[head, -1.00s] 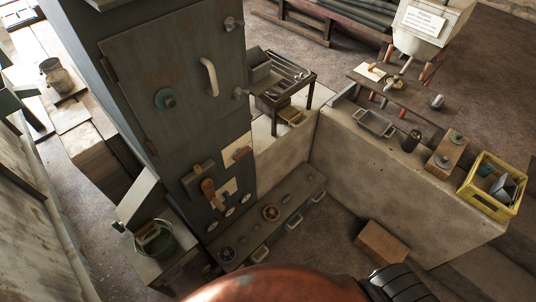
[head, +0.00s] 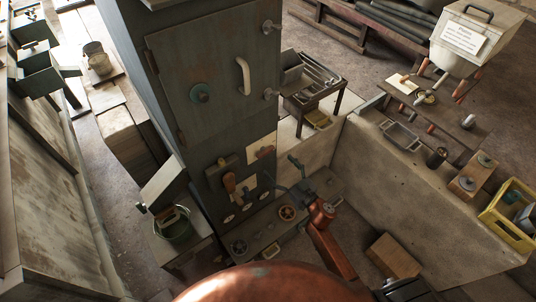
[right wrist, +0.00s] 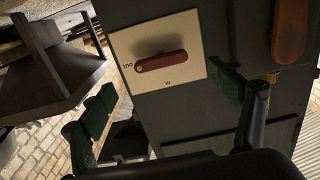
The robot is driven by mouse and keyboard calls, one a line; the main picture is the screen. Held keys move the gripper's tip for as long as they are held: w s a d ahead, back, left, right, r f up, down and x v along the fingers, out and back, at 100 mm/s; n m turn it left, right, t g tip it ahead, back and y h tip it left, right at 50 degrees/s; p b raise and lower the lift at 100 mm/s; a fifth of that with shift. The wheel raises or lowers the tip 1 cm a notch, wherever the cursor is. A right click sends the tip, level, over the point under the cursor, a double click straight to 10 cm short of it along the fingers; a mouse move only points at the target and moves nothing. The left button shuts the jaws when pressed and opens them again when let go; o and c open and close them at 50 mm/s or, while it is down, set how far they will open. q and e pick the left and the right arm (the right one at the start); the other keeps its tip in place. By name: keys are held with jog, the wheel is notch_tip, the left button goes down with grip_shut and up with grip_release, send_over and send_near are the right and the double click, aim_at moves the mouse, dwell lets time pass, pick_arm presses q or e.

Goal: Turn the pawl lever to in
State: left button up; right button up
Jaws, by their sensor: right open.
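The pawl lever is a short dark red bar on a cream plate (head: 264,147) near the right edge of the grey cabinet's front. In the right wrist view the lever (right wrist: 161,61) lies nearly level across its plate, one end by the upside-down OUT mark at the left. The IN mark (right wrist: 168,82) is below it. My right gripper (head: 286,173) is open and empty, a little below and right of the plate in the head view. In the right wrist view its fingers (right wrist: 166,92) are spread, apart from the lever. My left gripper is not in view.
A brown-handled lever (head: 229,182) is on the cabinet, left of the plate. A low ledge with handwheels (head: 287,212) runs along the floor below. A small tool table (head: 312,99) stands just right of the cabinet, and a concrete wall (head: 420,190) is further right.

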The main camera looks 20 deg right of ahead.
aim_at(267, 153)
jog(key=b+x, duration=0.1)
jog(key=x, duration=0.6)
jog(key=shift+w+a, duration=0.15)
jog(key=shift+w, duration=0.1)
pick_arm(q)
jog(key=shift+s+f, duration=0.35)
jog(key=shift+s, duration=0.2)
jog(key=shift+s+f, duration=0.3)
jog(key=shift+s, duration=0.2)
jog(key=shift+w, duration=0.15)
pick_arm(e)
jog(key=shift+c, duration=0.3)
jog(key=c, duration=1.1)
